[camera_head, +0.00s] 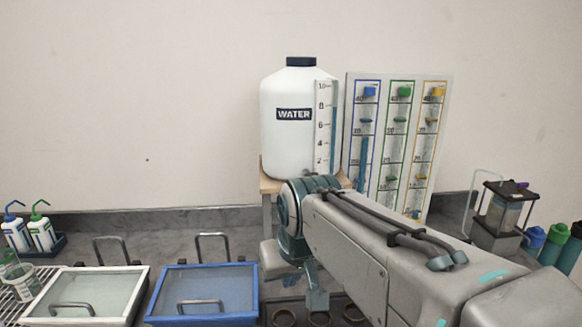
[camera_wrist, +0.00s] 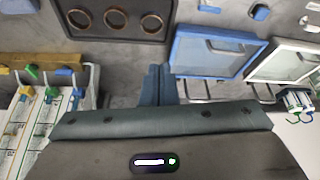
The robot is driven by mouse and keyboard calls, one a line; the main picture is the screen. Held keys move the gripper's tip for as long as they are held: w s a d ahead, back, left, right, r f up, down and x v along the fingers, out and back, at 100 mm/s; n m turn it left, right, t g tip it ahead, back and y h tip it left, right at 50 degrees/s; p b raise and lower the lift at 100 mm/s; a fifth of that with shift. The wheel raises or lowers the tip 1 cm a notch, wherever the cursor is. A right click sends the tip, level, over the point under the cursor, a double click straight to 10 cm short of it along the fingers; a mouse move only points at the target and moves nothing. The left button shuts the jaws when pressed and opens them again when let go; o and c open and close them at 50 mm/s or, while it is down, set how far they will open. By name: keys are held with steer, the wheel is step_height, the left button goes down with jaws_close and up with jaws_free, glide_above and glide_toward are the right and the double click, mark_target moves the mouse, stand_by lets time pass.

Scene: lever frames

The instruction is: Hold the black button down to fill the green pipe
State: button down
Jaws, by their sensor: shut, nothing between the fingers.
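The board of pipes (camera_head: 449,95) leans at the back, with blue, green and yellow columns. The green pipe (camera_head: 398,140) is the middle column, with a green cap on top; its lower end is hidden behind my arm. The blue column beside it shows a tall dark blue fill. A dark panel with three brass-ringed round buttons (camera_wrist: 116,18) lies at the top of the wrist view, partly cut off in the head view. All three centres look dark, so I cannot tell the black button apart. My gripper (camera_wrist: 157,85) is shut and empty, apart from the panel; it points down in the head view (camera_head: 317,298).
A white water tank (camera_head: 285,140) stands on a wooden stand left of the board. A blue-framed box (camera_head: 205,262) and a white-framed box (camera_head: 95,272) with handles lie to the left. A lantern-like device (camera_head: 500,215) and coloured bottles stand at right.

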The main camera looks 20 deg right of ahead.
steer(key=w+d+r+t, duration=0.1)
steer(key=w+d+r, duration=0.2)
steer(key=r, duration=0.4)
steer(key=w+d+r+m+t+h, duration=0.1)
steer(key=w+d+r, duration=0.3)
steer(key=r, duration=0.4)
steer(key=w+d+r+m+t+h, duration=0.1)
steer(key=w+d+r+t, duration=0.1)
steer(key=r, duration=0.5)
steer(key=shift+w+d+r, duration=0.35)
steer(key=shift+w+d, duration=0.5)
steer(key=shift+d, duration=0.1)
steer(key=x, duration=0.8)
steer(key=s+f+p+x, duration=0.1)
steer(key=x, duration=0.2)
steer(key=shift+w+f, duration=0.2)
steer(key=shift+f, duration=0.9)
steer(key=shift+f, duration=0.1)
